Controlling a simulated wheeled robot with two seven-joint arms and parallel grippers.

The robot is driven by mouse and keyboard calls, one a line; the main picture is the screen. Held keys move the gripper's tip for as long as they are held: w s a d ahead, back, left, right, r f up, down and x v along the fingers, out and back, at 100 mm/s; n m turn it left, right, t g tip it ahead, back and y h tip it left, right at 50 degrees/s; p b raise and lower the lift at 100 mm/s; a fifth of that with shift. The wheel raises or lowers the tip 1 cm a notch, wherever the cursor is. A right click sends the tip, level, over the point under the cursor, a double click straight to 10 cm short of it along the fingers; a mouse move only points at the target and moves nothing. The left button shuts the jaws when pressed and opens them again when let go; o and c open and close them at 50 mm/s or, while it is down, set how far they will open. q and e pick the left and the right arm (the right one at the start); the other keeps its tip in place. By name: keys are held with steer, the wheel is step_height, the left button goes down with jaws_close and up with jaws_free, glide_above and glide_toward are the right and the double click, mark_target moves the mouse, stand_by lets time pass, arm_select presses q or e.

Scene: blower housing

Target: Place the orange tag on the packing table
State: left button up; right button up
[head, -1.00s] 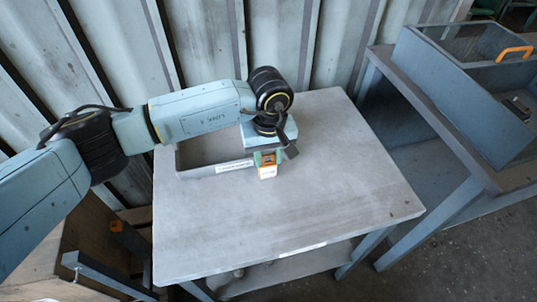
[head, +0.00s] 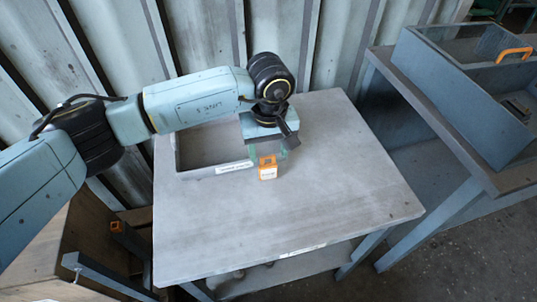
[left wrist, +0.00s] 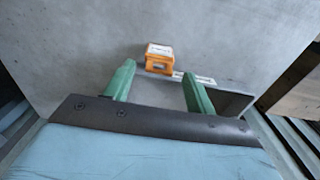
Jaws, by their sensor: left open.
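The orange tag (head: 267,168), a small block with a white label, stands on the grey top of the packing table (head: 290,215), just in front of a shallow tray. In the left wrist view the orange tag (left wrist: 159,58) lies beyond the fingertips, apart from them. My left gripper (head: 262,152) is above and behind the tag. In the left wrist view its two green fingers (left wrist: 157,80) are spread with nothing between them. My right gripper is in no view.
A grey tray (head: 222,169) with a white label strip sits at the table's back left, partly under my left arm. A blue-grey bin (head: 440,90) with an orange handle stands on a bench at right. The table's front and right are clear.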

arm_select(q)
step_height(320, 180, up, 9)
steer(key=shift+s, duration=0.15)
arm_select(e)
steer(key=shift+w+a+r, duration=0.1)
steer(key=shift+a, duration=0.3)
